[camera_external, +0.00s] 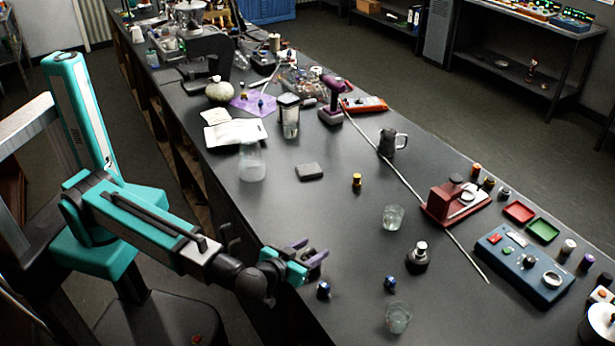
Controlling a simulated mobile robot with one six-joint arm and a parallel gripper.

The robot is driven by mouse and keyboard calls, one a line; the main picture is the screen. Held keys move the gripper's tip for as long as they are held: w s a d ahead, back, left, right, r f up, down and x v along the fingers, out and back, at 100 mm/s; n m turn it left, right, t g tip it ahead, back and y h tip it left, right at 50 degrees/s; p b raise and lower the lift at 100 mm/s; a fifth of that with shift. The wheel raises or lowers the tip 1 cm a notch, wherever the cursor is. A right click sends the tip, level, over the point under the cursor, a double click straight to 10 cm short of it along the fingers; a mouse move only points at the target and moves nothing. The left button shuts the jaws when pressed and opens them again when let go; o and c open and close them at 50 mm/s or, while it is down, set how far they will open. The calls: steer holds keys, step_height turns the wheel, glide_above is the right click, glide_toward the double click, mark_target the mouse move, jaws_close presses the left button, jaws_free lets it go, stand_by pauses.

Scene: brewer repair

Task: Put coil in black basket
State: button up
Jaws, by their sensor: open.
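My gripper (314,259) is open and empty at the front edge of the long dark workbench (310,215), with its fingers just over the edge. A small blue and dark part (323,290) sits just below it in the picture, apart from the fingers. A similar blue part (390,283) stands farther right. A small gold and black cylinder (356,181), possibly a coil, stands upright on the bench beyond the gripper. Which piece is the coil is not certain at this size. I cannot make out a black basket.
Glass beakers (393,217) (398,317), a dark burner-like bottle (417,257), a flask (251,163) and a dark block (309,171) stand around. A long thin rod (408,184) crosses the bench. A blue control box (523,264) and a red device (455,202) stand right. Bare surface surrounds the gold cylinder.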

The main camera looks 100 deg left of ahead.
steer(key=shift+r+p, duration=0.45)
steer(key=shift+d, duration=0.25)
steer(key=b+v, duration=0.3)
steer(key=v, duration=0.8)
steer(key=shift+s+d, duration=0.15)
steer(key=shift+s, duration=0.05)
steer(key=shift+r, duration=0.1)
